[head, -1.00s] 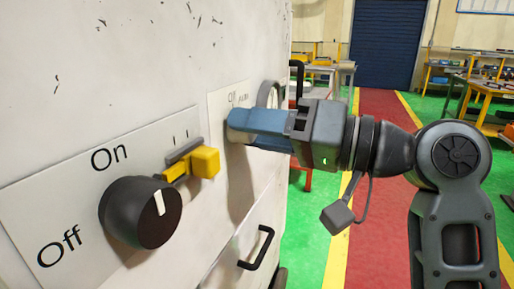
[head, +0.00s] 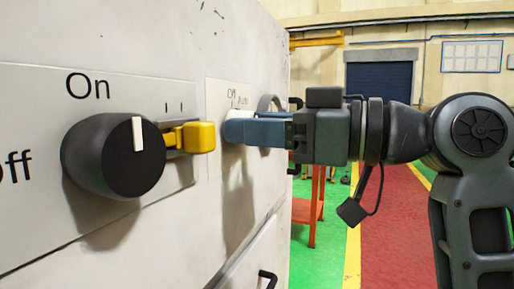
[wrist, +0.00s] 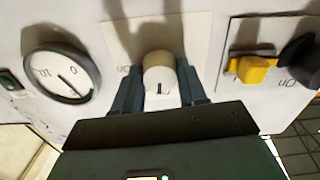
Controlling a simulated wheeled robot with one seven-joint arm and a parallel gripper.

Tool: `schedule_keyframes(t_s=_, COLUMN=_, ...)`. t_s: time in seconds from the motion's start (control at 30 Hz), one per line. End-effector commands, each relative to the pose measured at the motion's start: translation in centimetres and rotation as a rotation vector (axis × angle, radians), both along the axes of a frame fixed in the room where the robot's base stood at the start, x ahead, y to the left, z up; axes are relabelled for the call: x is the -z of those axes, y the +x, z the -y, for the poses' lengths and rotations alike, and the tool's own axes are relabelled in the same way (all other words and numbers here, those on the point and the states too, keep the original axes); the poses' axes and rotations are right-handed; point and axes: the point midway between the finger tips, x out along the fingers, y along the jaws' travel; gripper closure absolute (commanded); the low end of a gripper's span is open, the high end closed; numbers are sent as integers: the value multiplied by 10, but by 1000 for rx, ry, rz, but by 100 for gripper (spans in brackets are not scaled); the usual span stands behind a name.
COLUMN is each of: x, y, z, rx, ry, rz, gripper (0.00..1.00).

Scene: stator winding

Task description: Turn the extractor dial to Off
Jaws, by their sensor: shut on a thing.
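A small white dial (wrist: 158,72) sits on a pale plate in the wrist view, with a dark mark at its edge toward the bottom of the picture. My gripper (wrist: 159,94) has its blue fingers on either side of it, shut on it. Only a sliver of the white dial (head: 240,113) shows there. A label like On stands beside the dial in the wrist view. My fingers may hide other labels.
A large black knob (head: 113,155) with On and Off labels and a yellow switch handle (head: 200,136) stick out to the left of my gripper. A round gauge (wrist: 62,75) is on the dial's other side. A drawer handle (head: 268,278) is below.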

Motion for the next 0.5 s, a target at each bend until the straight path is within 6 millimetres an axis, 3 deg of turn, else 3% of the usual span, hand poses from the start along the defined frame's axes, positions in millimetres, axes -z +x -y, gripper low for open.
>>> schedule_keyframes(t_s=0.5, x=2, y=0, z=0, rx=-1, ry=-53, rz=133, gripper=89)
